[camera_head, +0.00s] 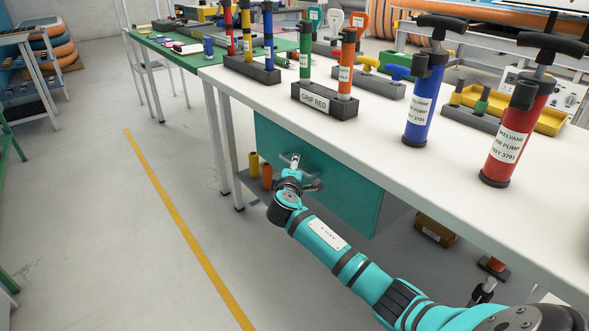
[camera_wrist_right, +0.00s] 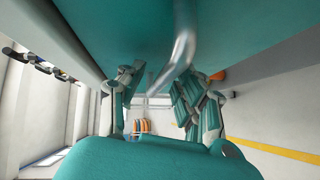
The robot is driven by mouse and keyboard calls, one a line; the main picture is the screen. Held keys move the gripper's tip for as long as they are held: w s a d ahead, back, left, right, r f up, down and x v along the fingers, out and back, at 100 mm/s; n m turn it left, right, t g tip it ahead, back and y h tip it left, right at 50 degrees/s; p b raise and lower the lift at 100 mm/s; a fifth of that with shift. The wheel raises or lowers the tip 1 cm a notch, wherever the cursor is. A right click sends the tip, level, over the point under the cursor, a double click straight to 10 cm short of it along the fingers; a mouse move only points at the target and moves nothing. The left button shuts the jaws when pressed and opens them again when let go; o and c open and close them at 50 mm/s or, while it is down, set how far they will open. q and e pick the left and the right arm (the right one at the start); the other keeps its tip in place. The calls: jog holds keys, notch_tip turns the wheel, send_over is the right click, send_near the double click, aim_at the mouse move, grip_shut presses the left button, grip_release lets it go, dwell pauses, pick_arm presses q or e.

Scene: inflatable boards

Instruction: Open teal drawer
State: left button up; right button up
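The teal drawer (camera_head: 345,193) sits under the front edge of the white workbench in the head view. Its flat front also fills the top of the right wrist view (camera_wrist_right: 125,25). A bent metal handle (camera_wrist_right: 184,45) stands out from that front. My right gripper (camera_head: 294,174) is at the left part of the drawer front, its arm reaching in from the lower right. In the right wrist view its two fingers (camera_wrist_right: 158,103) are spread apart, with the handle running between them. I cannot tell whether either finger touches it. My left gripper is not in view.
The white workbench (camera_head: 450,165) holds a blue pump (camera_head: 420,105), a red pump (camera_head: 510,135) and several smaller cylinders on stands. Yellow and orange cylinders (camera_head: 266,176) stand beside the drawer underneath. The floor (camera_head: 100,230) to the left is clear, with a yellow line.

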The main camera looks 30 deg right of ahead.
jog(key=shift+w, duration=0.1)
grip_shut()
dwell(0.5)
